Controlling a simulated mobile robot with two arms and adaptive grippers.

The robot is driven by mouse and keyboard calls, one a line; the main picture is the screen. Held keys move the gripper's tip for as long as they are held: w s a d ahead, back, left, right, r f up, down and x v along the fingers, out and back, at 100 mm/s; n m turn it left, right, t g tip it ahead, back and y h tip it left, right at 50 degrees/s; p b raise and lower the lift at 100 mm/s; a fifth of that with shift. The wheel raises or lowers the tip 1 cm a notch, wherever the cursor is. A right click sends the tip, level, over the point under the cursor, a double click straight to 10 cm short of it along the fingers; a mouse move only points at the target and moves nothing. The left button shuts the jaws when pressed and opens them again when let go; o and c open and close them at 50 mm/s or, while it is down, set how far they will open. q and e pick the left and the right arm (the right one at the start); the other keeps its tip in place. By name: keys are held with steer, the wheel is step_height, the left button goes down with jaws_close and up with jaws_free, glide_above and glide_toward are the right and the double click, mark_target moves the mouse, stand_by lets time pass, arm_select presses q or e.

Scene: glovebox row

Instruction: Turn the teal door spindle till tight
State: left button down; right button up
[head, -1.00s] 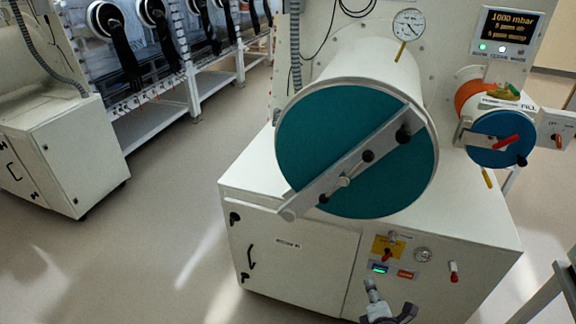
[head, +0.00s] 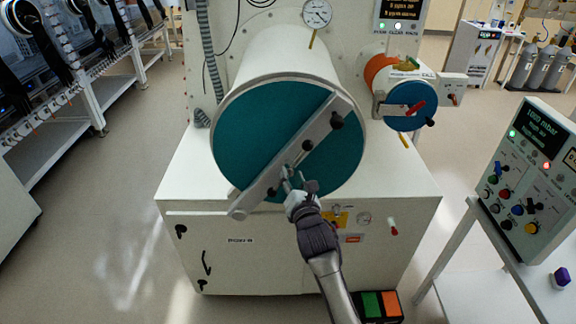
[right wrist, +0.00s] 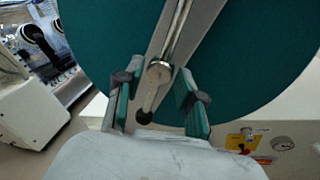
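The round teal door (head: 245,135) closes the large white cylinder, with a grey bar (head: 250,200) slanting across it. The spindle, at the middle of the bar, is partly hidden by my right gripper (head: 298,180) in the head view; black knobs (head: 307,145) show on either side of it. In the right wrist view, the spindle's round metal hub (right wrist: 159,72) and a short handle with a black knob (right wrist: 143,117) lie between the spread fingers of my right gripper (right wrist: 156,80). The fingers are open; I cannot tell whether they touch it. My left gripper is out of view.
A gauge (head: 317,13) sits above the cylinder. A control panel (head: 530,170) stands on the right. Green and orange pedals (head: 382,304) are on the floor. Floor at left is clear.

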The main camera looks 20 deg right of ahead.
mark_target(290, 171)
steer(key=shift+w+d, duration=0.2)
steer(key=shift+w, duration=1.55)
jaws_close()
